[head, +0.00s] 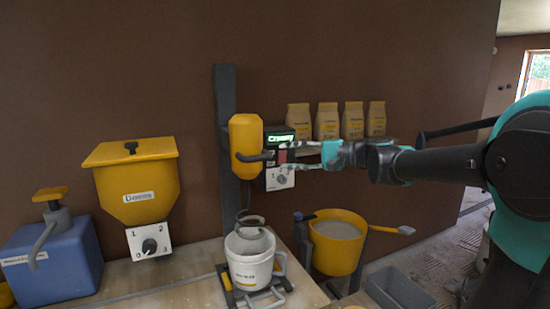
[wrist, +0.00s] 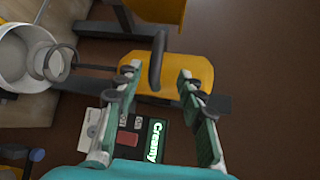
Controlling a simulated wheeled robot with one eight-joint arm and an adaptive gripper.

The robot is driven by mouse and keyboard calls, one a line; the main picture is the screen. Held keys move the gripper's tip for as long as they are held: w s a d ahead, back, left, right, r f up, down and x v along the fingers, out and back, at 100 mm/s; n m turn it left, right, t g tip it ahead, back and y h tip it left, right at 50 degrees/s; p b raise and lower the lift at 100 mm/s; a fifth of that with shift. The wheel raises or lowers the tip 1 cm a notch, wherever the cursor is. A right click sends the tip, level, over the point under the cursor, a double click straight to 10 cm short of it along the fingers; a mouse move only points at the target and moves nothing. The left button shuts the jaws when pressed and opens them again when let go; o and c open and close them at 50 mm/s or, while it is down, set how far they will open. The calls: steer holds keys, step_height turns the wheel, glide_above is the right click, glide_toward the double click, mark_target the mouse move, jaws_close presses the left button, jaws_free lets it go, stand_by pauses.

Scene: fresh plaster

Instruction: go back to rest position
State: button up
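My gripper (head: 290,156) is at the end of my outstretched arm, in front of the mixer's control box. Its two fingers are apart with nothing held between them, as the wrist view (wrist: 158,78) also shows. The yellow mixer (head: 245,146) hangs on a dark post. Its control box (head: 281,138) has a green display reading "Creamy", a red button and a dial. The box also shows in the wrist view (wrist: 135,138), between and below the fingers. I cannot tell whether a fingertip touches the box.
A white bucket (head: 250,270) stands under the mixer's whisk on the bench (head: 180,289). A yellow hopper (head: 140,190) and a blue dispenser (head: 55,262) are at left. A yellow tub (head: 336,256) is right of the bench. Several bags (head: 327,121) stand on the wall shelf behind my gripper.

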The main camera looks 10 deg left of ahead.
steer(key=shift+v, duration=0.85)
steer(key=s+d+f+h, duration=0.2)
steer(key=f, duration=0.6)
steer(key=s+d+f+h, duration=0.3)
steer(key=f, duration=0.4)
steer(key=s+d+f+n+h, duration=0.1)
steer(key=s+d+f+h, duration=0.2)
steer(key=d+f, duration=0.4)
steer(key=s+d+f+n+t+h, duration=0.1)
steer(key=s+d+f+h, duration=0.3)
steer(key=f, duration=0.5)
steer(key=s+d+f+n+h, duration=0.1)
steer(key=s+d+f+h, duration=0.3)
steer(key=s+d+f, duration=0.2)
steer(key=d+f, duration=0.2)
steer(key=d, duration=0.2)
steer(key=shift+s+n, duration=0.3)
steer(key=shift+s, duration=0.05)
steer(key=shift+d, duration=0.1)
